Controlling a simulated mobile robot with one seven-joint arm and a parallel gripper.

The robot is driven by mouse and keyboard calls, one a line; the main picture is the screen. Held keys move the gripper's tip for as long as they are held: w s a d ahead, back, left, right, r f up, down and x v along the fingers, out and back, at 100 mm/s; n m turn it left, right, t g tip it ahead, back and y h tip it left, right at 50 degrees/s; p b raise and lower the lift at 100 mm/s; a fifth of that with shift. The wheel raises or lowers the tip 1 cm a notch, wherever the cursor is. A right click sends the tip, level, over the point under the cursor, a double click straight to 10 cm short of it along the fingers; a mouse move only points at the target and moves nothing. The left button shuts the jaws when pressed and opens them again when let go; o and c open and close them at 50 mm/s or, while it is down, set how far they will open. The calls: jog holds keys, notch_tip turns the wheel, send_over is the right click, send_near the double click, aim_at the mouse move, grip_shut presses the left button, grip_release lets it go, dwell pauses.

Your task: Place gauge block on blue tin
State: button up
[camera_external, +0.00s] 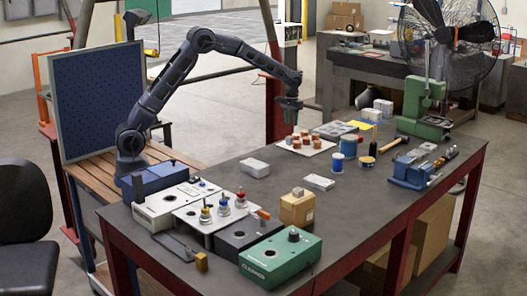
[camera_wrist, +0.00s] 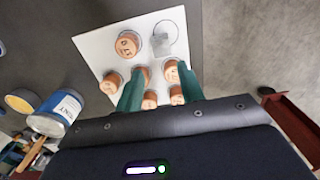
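My gripper (camera_external: 290,103) hangs above the white board (camera_external: 318,147) on the bench. In the wrist view its two green fingers (camera_wrist: 160,92) are apart over the board, clear of any held object. Several copper-coloured pieces (camera_wrist: 128,44) stand on the board, some of them between or beside the fingers. A small grey block (camera_wrist: 160,46), possibly the gauge block, sits beside a drawn circle at the board's far edge. A blue tin (camera_external: 349,147) stands right of the board, with another blue tin (camera_external: 337,163) in front of it. A blue tin (camera_wrist: 62,106) also shows at left in the wrist view.
A tin with a yellowish top (camera_external: 367,161) and a hammer (camera_external: 392,145) are close to the blue tins. White boxes (camera_external: 318,182), a cardboard box (camera_external: 297,207) and a green device (camera_external: 280,258) stand nearer. A blue vise (camera_external: 408,172) is at right.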

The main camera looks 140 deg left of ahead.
aim_at(290, 137)
jog(key=f, duration=1)
jog(key=shift+s+d, duration=0.2)
jog(key=shift+d, duration=0.05)
jog(key=shift+r, duration=0.1)
grip_shut()
